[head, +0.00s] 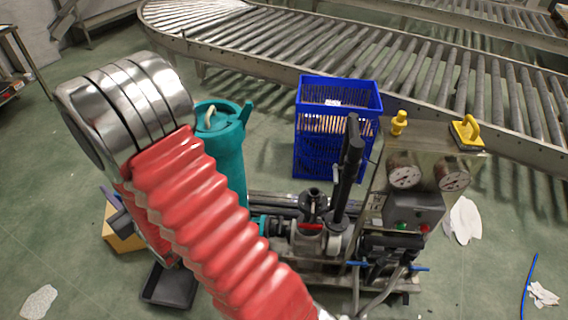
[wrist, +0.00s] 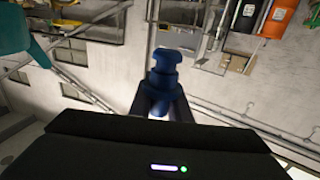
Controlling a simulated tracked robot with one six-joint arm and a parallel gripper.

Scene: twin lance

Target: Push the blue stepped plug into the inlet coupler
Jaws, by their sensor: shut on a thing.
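The blue stepped plug (wrist: 164,68) shows in the wrist view, with a wider head, a narrower neck and a body below. My gripper (wrist: 162,98) is shut on its lower part, and the plug points away from the wrist. In the head view my red ribbed arm with metal rings fills the left and centre, and the fingers and plug cannot be made out there. I cannot tell which fitting is the inlet coupler; part of the skid is hidden behind my arm.
A teal canister (head: 222,150) stands behind my arm. A blue crate (head: 325,160) is behind the skid. A gauge panel (head: 420,205) rises at the right. A roller conveyor (head: 400,75) crosses the back. A dark tray (head: 170,287) lies on the floor at the lower left.

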